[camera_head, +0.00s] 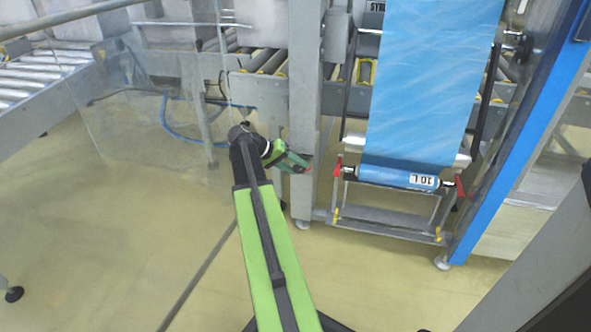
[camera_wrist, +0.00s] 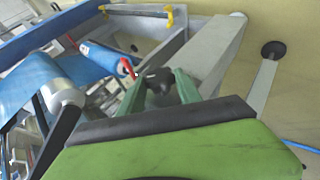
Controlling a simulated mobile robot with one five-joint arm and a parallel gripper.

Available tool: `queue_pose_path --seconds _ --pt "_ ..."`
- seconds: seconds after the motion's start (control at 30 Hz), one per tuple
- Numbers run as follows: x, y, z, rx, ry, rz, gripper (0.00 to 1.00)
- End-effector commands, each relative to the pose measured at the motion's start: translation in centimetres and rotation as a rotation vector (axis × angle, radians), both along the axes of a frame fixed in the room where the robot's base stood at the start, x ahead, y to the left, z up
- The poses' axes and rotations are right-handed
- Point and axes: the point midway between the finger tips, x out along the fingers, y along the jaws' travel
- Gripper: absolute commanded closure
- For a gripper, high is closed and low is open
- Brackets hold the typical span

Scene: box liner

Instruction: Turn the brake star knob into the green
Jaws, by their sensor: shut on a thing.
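The dark star knob (camera_wrist: 158,80) shows in the wrist view between the two green fingers of my gripper (camera_wrist: 160,88). The fingers are shut on the knob, one on each side. In the head view my gripper (camera_head: 296,163) is at the lower part of the grey upright post, left of the film roll. There the knob is hidden or too small to make out. I cannot make out a green zone or a pointer at the knob in either view.
Blue film (camera_head: 420,80) hangs down to a low roll marked 10 L (camera_head: 398,177). Red levers sit at the roll's ends, the left one (camera_head: 337,165) near my gripper. The grey post (camera_head: 304,110) stands close by. Floor (camera_head: 130,240) is clear at left.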

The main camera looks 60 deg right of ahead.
Motion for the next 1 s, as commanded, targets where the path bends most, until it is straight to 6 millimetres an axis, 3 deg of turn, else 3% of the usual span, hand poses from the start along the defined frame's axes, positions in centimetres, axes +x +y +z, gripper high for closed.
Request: queue_pose_path --seconds 0.4,0.43,0.57,0.87,1.0 --pt "-0.2 0.1 -0.1 0.003 0.006 -0.006 1.00" --pt "-0.2 0.1 -0.1 0.003 0.006 -0.006 0.57" --pt "-0.1 0.1 0.0 0.001 0.006 -0.004 0.40" --pt "-0.1 0.0 0.1 0.000 0.005 -0.003 0.38" --pt "-0.1 0.0 1.6 0.000 0.005 -0.003 0.38"
